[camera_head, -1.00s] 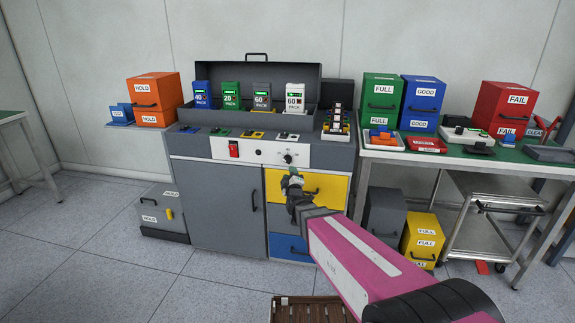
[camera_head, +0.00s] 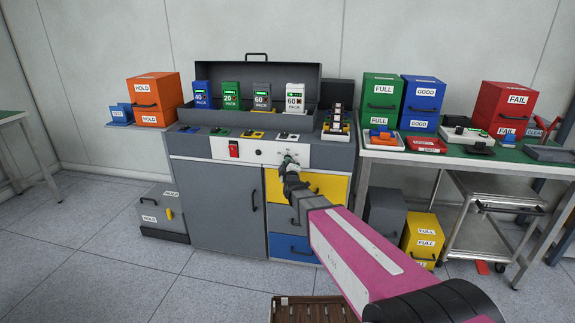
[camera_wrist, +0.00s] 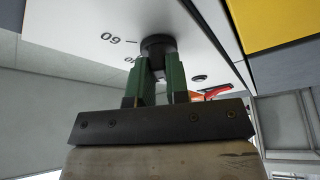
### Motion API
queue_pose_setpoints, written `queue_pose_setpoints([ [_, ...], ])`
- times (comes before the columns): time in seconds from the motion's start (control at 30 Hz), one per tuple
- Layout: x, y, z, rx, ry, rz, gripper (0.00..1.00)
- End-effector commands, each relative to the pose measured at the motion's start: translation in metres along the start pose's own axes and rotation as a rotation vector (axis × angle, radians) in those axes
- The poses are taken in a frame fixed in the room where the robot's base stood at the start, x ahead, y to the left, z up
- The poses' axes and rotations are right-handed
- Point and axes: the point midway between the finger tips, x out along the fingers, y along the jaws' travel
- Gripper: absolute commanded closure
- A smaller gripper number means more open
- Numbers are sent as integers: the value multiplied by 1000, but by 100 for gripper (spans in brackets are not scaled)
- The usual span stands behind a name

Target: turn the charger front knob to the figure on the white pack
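The charger is a grey cabinet unit with a white front panel (camera_head: 265,151). The knob's pointer cannot be made out. The white pack (camera_head: 295,97) stands at the right of the row and reads "60 PACK". My gripper (camera_wrist: 161,66) is at the knob, its two green fingers apart with their tips at the knob. Whether they press on it cannot be told. In the head view my gripper (camera_head: 289,162) hides the knob.
Blue, green and grey packs (camera_head: 261,97) stand left of the white one. A red switch (camera_head: 234,149) and a round black part (camera_head: 258,152) sit left on the panel. The yellow drawer (camera_head: 330,187) lies just below. A green-topped table (camera_head: 440,152) stands at the right.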

Motion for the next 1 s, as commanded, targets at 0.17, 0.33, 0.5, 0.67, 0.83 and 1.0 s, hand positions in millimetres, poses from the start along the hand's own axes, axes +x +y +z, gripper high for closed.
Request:
queue_pose_setpoints([
  [0.17, 0, 0, 0, 5, 0, 2, 100],
  [0.33, 0, -1, 0, 42, 0, 16, 100],
  [0.5, 0, -2, 0, 128, 0, 52, 100],
  [0.67, 0, -4, 0, 251, -1, 101, 100],
  [0.83, 1, -5, -1, 400, -1, 163, 100],
  [1.0, 1, -6, -1, 550, -1, 225, 100],
])
